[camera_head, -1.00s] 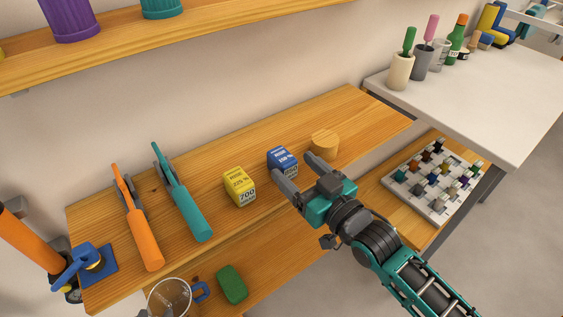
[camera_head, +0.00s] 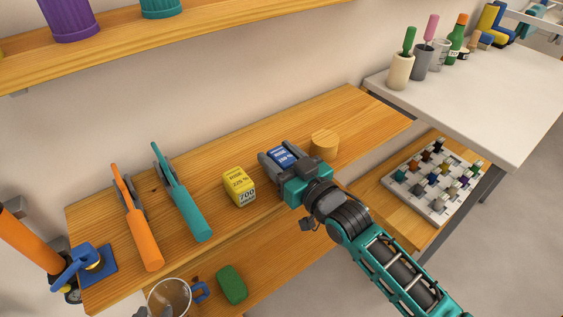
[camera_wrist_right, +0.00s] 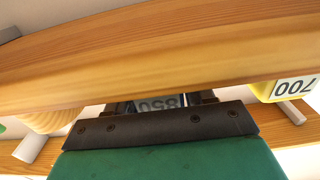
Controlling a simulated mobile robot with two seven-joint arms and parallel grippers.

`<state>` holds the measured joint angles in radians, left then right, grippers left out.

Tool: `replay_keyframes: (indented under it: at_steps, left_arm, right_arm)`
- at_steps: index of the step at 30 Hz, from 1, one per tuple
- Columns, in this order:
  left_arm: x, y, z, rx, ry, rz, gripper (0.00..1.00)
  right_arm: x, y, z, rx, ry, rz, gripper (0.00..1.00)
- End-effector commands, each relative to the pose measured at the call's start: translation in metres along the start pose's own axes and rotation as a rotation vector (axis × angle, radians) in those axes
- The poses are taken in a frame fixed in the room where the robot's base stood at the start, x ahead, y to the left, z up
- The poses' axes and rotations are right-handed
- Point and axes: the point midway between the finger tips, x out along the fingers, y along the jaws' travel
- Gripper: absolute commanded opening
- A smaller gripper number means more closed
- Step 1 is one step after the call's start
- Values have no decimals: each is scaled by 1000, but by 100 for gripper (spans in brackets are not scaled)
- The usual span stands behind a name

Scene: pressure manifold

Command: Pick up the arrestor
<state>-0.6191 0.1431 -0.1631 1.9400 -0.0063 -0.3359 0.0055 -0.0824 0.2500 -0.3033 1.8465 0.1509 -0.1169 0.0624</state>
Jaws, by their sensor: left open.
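I take the arrestor to be the blue block (camera_head: 281,155) with a white label, upright on the wooden shelf. My right gripper (camera_head: 277,155) has one finger on each side of it. In the right wrist view the block's number face (camera_wrist_right: 158,104) shows upside down between the fingers; whether they touch it is unclear. A similar yellow block (camera_head: 239,187), marked 700, stands to its left. It shows partly in the right wrist view (camera_wrist_right: 290,88). My left gripper seems to be only partly visible at the lower left edge, among dark parts, away from both blocks.
A wooden cylinder (camera_head: 324,145) stands close right of my right gripper. Teal-handled (camera_head: 187,205) and orange-handled (camera_head: 143,230) tools lie left. A glass mug (camera_head: 170,298) and green block (camera_head: 231,284) are on the lower shelf. The shelf's far right end (camera_head: 365,112) is clear.

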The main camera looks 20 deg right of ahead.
Motion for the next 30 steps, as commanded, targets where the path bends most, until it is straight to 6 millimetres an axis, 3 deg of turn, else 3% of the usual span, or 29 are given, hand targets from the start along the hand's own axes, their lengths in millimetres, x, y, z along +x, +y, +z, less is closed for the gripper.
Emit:
replay_keyframes:
  at_steps: [9, 20, 26, 30]
  left_arm:
    - [-1, 0, 2, -1, -3, 0, 43]
    - [-3, 1, 3, -2, -8, 1, 43]
    - [-6, 0, -2, -2, -8, 1, 43]
    - [-10, 0, -8, -2, -8, 1, 43]
  right_arm:
    - [0, 0, 0, 0, 0, 0, 22]
    - [0, 0, -5, -1, 1, 0, 20]
    - [0, 0, -31, -1, 6, 0, 20]
    - [0, 0, -66, -2, 8, 0, 20]
